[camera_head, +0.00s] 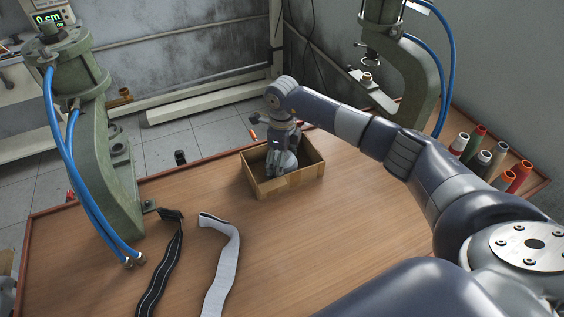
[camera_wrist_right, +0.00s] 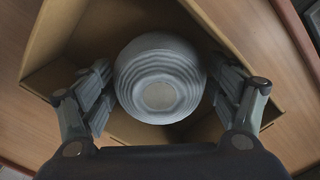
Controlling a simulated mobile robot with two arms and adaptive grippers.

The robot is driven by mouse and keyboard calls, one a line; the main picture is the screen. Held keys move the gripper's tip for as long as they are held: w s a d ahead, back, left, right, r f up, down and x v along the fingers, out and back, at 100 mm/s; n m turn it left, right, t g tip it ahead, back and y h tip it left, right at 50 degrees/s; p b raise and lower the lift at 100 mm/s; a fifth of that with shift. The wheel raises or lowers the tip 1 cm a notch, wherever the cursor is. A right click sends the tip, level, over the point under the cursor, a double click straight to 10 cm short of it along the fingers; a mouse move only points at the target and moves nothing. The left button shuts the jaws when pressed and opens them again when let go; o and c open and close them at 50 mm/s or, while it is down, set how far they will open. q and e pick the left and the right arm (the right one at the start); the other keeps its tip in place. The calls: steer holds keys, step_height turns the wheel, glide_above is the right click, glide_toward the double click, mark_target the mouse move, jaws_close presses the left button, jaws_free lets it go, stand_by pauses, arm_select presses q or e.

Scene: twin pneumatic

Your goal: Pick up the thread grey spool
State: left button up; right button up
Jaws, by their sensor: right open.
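A grey thread spool (camera_wrist_right: 158,82) is in the right wrist view, seen end-on with ringed edges, inside an open cardboard box (camera_head: 300,180). My right gripper (camera_head: 281,165) reaches down into the box. In the wrist view its two fingers stand on either side of the spool, open, with the spool between them. Whether either finger touches the spool is hard to tell. In the head view the gripper and the spool are hard to tell apart inside the box. My left gripper is not in view.
The box walls stand close around the right gripper. Green presses stand at the left (camera_head: 105,160) and right (camera_head: 425,75) of the wooden table (camera_head: 355,215). Black (camera_head: 165,265) and white (camera_head: 220,265) straps lie in front. Several coloured spools (camera_head: 475,145) stand at the right edge.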

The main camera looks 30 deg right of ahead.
steer(key=c, duration=0.9)
steer(key=shift+c, duration=0.2)
